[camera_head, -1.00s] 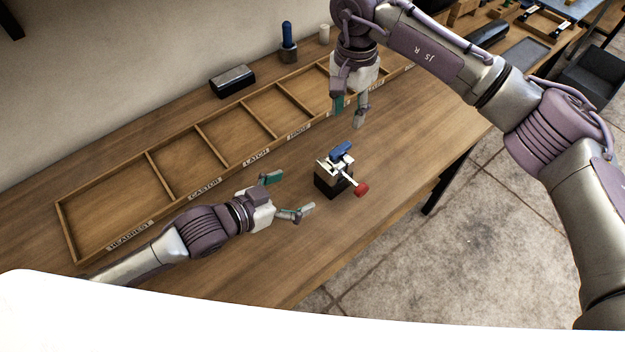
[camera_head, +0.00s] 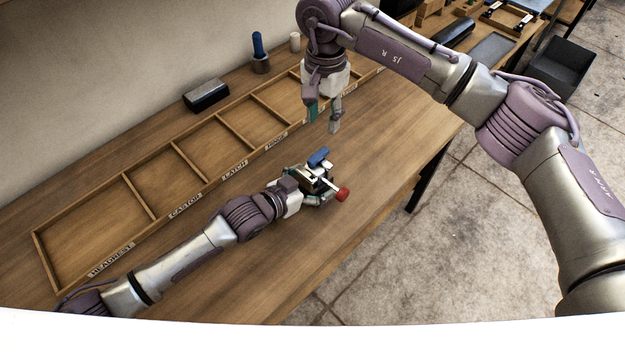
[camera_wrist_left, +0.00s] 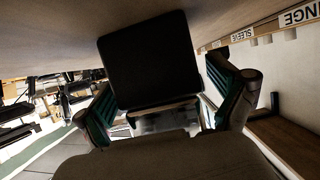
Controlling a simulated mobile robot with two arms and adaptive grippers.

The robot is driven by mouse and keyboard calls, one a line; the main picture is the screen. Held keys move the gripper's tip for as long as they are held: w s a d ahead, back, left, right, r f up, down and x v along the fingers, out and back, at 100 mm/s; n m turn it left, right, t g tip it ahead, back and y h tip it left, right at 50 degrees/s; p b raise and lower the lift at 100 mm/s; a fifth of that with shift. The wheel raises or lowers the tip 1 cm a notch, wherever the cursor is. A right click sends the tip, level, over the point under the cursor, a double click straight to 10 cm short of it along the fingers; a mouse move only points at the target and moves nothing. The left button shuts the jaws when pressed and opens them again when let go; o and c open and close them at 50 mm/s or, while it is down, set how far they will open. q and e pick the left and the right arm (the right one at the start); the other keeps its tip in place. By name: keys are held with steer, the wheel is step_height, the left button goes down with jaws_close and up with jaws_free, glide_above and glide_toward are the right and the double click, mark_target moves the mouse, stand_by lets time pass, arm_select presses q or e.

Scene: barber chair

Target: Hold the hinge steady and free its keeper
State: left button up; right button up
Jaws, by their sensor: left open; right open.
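The hinge assembly (camera_head: 310,184) stands on the bench, a small dark block with a pale metal top, a blue piece (camera_head: 318,157) above and a red knob (camera_head: 342,194) on a pale rod at its right. My left gripper (camera_head: 313,188) is at the block, its open fingers to either side. In the left wrist view the dark block (camera_wrist_left: 150,60) fills the space between the green-padded fingers (camera_wrist_left: 165,105); contact cannot be told. My right gripper (camera_head: 323,120) is open and empty above the bench, behind the assembly, fingers pointing down. I cannot single out the keeper.
A labelled wooden tray (camera_head: 128,168) with several compartments runs along the wall side. A black box (camera_head: 206,95) and a blue-handled tool in a holder (camera_head: 259,50) stand behind it. The bench right of the assembly is clear up to its edge.

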arm_select(q)
steer(key=c, duration=1.8)
arm_select(e)
steer(key=shift+o, duration=0.2)
